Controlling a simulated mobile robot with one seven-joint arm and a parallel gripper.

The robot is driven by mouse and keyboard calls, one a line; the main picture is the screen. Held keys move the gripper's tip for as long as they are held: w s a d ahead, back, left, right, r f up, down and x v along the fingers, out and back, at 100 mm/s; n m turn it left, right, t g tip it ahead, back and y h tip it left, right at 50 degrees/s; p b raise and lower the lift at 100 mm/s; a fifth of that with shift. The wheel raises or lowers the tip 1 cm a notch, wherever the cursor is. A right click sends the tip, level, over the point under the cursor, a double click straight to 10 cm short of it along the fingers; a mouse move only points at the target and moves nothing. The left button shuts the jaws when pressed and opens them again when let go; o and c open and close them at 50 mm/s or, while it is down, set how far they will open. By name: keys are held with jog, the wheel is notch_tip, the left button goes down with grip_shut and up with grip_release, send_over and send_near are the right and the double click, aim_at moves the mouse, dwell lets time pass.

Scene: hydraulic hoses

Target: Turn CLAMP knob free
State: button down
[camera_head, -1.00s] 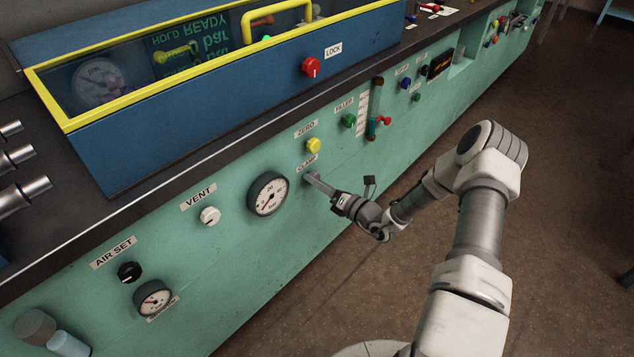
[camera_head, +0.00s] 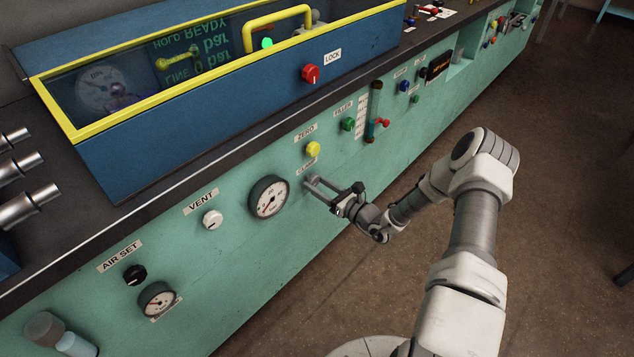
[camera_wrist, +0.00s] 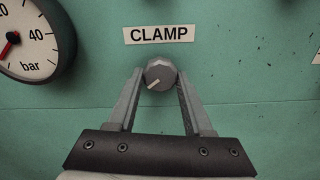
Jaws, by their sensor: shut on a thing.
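The CLAMP knob (camera_wrist: 160,73) is a small grey knob with a pale pointer mark, on the green panel below the CLAMP label (camera_wrist: 159,34). Its mark points to the lower left in the wrist view. My gripper (camera_wrist: 159,78) has one finger on each side of the knob and is shut on it. In the head view my gripper (camera_head: 312,183) reaches the panel at the CLAMP label (camera_head: 306,167), and its fingers mostly hide the knob there.
A pressure gauge (camera_head: 269,197) sits close to the left of my gripper, and the yellow ZERO knob (camera_head: 313,149) just above. The white VENT knob (camera_head: 212,219) is farther left. A blue case (camera_head: 240,115) stands on the bench above. The floor in front is open.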

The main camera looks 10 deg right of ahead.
jog(key=n+p, duration=0.1)
jog(key=n, duration=0.4)
jog(key=shift+d+n, duration=0.1)
jog(key=shift+n, duration=0.3)
jog(key=n+p, duration=0.1)
jog(key=n, duration=0.3)
jog(key=shift+d+n, duration=0.1)
jog(key=shift+n, duration=0.2)
jog(key=shift+w, duration=0.1)
jog(key=shift+c, duration=1.5)
grip_release()
jog(key=p+v, duration=0.3)
jog(key=v, duration=1.4)
jog(key=shift+s, duration=0.2)
jog(key=shift+r, duration=0.15)
